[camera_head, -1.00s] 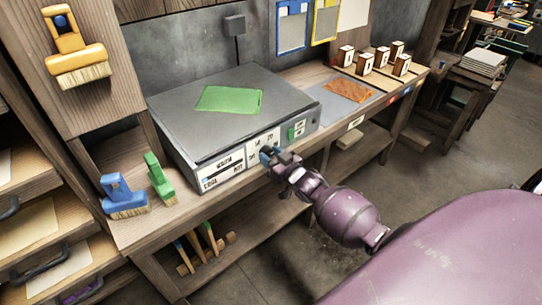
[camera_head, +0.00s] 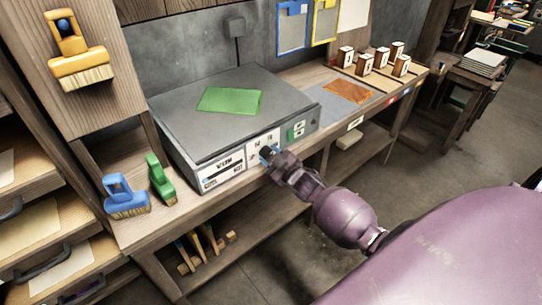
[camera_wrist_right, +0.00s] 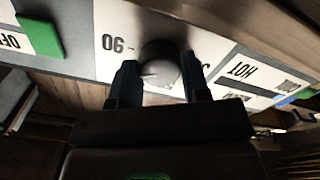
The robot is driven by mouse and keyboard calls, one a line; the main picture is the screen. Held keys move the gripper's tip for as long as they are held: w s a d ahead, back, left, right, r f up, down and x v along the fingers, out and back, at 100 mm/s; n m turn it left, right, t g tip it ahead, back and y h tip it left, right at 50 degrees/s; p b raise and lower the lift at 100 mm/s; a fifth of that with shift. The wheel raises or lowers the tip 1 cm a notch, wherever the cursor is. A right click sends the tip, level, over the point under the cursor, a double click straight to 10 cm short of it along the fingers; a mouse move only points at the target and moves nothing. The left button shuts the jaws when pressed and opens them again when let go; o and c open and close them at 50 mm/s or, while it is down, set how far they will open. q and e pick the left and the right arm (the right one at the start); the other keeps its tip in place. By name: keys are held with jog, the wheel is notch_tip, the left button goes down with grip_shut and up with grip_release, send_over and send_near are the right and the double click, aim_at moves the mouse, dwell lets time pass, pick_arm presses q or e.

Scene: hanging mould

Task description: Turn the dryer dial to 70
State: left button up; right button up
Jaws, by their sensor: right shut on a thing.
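The dryer is a grey box (camera_head: 165,105) on the wooden bench, with a white label panel on its front. Its dial (camera_wrist_right: 160,60) is a dark round knob with a light pointer line, seen close up in the right wrist view. The number 90 (camera_wrist_right: 115,43) reads upside down beside it; other marks are partly covered. My right gripper (camera_head: 268,153) is at the dryer's front. In the wrist view its two dark fingers (camera_wrist_right: 158,80) are shut on the dial, one on each side. In the head view the gripper partly hides the dial. My left gripper is not in view.
A green sheet (camera_head: 230,100) lies on the dryer. A green switch (camera_wrist_right: 42,36) is beside the dial panel. Blue (camera_head: 125,200) and green (camera_head: 160,180) brushes stand left of the dryer. Small numbered blocks (camera_head: 365,63) stand at the right. Floor in front is clear.

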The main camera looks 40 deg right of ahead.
jog(key=n, duration=0.5)
jog(key=shift+n, duration=0.4)
dwell(0.4)
jog(key=o, duration=0.9)
jog(key=shift+s, duration=0.15)
jog(key=s, duration=0.7)
jog(key=s+d, duration=0.1)
jog(key=s, duration=0.2)
jog(key=shift+s, duration=0.3)
